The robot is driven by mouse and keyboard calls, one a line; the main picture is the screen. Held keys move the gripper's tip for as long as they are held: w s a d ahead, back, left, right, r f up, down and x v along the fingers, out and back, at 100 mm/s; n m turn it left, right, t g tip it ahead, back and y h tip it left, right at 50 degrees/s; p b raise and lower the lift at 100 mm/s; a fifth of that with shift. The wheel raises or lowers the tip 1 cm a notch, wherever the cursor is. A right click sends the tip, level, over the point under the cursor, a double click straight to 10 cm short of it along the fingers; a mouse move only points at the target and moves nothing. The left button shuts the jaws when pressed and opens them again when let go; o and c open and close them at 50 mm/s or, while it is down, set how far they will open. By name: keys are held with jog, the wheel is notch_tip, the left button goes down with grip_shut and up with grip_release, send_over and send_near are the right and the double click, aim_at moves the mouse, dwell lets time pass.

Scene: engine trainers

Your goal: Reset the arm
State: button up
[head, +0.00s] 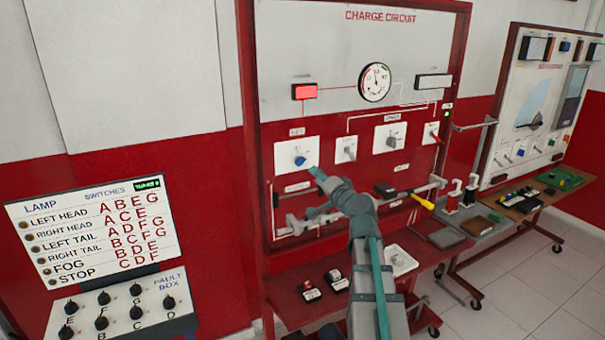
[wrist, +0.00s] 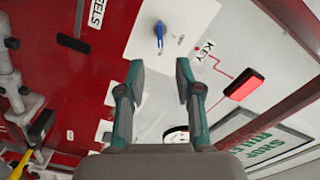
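My arm (head: 365,260) reaches up from the bottom of the head view toward the charge circuit board (head: 290,80). In the wrist view my gripper (wrist: 159,72) is open, with its two teal fingers apart and nothing between them. A blue-handled key switch (wrist: 159,32) on a white plate lies ahead of the fingertips, apart from them. The blue switch also shows in the head view (head: 300,160), just up and left of the arm's teal end. Most of the gripper is hard to make out in the head view.
A lit red lamp (head: 305,91) and a round gauge (head: 375,82) are on the board above. A yellow-handled tool (head: 420,201) is right of my arm. A lamp switch panel (head: 90,230) and fault box (head: 120,305) stand left; another trainer (head: 535,95) stands right.

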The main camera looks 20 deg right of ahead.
jog(key=s+a+f+n+g+y, duration=0.15)
jog(key=s+a+f+g, duration=0.3)
jog(key=f, duration=1.05)
jog(key=s+a+f+n+g, duration=0.3)
jog(key=s+a+f+g, duration=0.15)
jog(key=f, duration=0.95)
jog(key=s+a+f+n+g+y, duration=0.15)
jog(key=s+a+f+g, duration=0.35)
jog(key=f, duration=1)
jog(key=s+a+f+n+g+h, duration=0.1)
jog(key=s+a+f+n+g, duration=0.1)
jog(key=s+f, duration=0.5)
jog(key=s+a+f+n+g+h, duration=0.1)
jog(key=s+a+f+g, duration=0.4)
jog(key=s, duration=1.4)
jog(key=s+a+f+n+g+h, duration=0.1)
jog(key=s+a+f+n+g, duration=0.1)
jog(key=s+f, duration=0.9)
jog(key=shift+s+a+f+n+g+h, duration=0.3)
jog(key=shift+s+a+n+g, duration=0.1)
jog(key=shift+s+a+g, duration=0.6)
jog(key=shift+s, duration=0.1)
